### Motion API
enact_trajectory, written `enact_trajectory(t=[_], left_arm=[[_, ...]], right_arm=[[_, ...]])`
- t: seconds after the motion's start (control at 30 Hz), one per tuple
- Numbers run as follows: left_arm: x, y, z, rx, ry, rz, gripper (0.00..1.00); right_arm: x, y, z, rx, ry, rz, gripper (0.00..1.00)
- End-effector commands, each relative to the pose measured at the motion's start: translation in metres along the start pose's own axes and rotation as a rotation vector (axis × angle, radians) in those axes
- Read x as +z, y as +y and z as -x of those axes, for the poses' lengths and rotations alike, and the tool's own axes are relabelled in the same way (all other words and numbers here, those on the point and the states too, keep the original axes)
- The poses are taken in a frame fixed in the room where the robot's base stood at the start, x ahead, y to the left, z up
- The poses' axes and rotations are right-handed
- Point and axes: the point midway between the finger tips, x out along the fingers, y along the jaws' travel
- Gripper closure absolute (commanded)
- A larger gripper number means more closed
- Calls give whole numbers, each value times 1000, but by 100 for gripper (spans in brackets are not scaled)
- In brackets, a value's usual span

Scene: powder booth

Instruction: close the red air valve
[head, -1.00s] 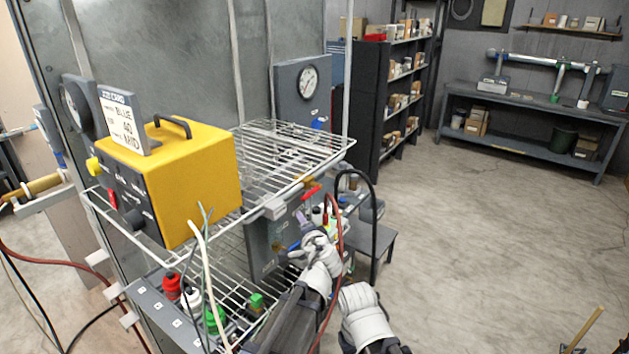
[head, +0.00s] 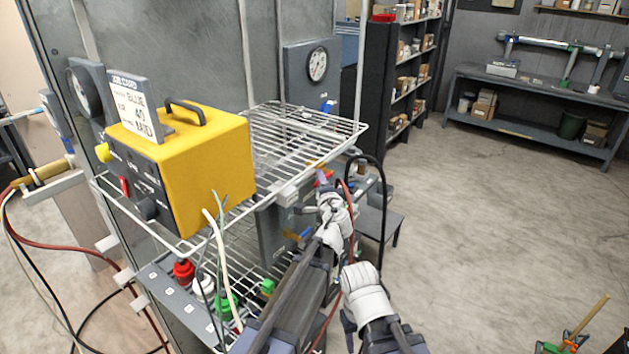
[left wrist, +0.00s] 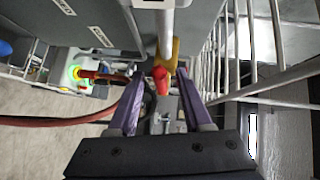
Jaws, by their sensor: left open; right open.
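The red air valve shows in the left wrist view as a red handle end (left wrist: 161,79) in front of a yellow body under a pale pipe. In the head view a small red part (head: 325,178) shows under the front right corner of the wire shelf, mostly hidden by my left arm. My left gripper (left wrist: 159,90) is open, its two purple fingers on either side of the red handle end. I cannot tell whether they touch it. My right gripper (head: 358,278) is low in front of the rack; its fingers are hard to make out.
A yellow box (head: 205,165) with a job card (head: 138,108) stands on the wire shelf (head: 300,130). Red, white and green bottles (head: 183,272) stand below. A red hose hangs close to my left gripper.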

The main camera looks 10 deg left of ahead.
Motion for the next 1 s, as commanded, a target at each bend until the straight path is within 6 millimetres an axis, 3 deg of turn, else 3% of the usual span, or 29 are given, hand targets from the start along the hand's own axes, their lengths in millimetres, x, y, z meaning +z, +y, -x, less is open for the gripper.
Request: enact_trajectory(t=[0.37, 0.8, 1.0], left_arm=[[-5, 1, -6, 0, 0, 0, 52], [-5, 1, -6, 0, 0, 0, 100], [-5, 1, -6, 0, 1, 0, 100]], right_arm=[[0, 0, -2, 0, 0, 0, 50], [0, 0, -2, 0, 0, 0, 50], [0, 0, -2, 0, 0, 0, 50]])
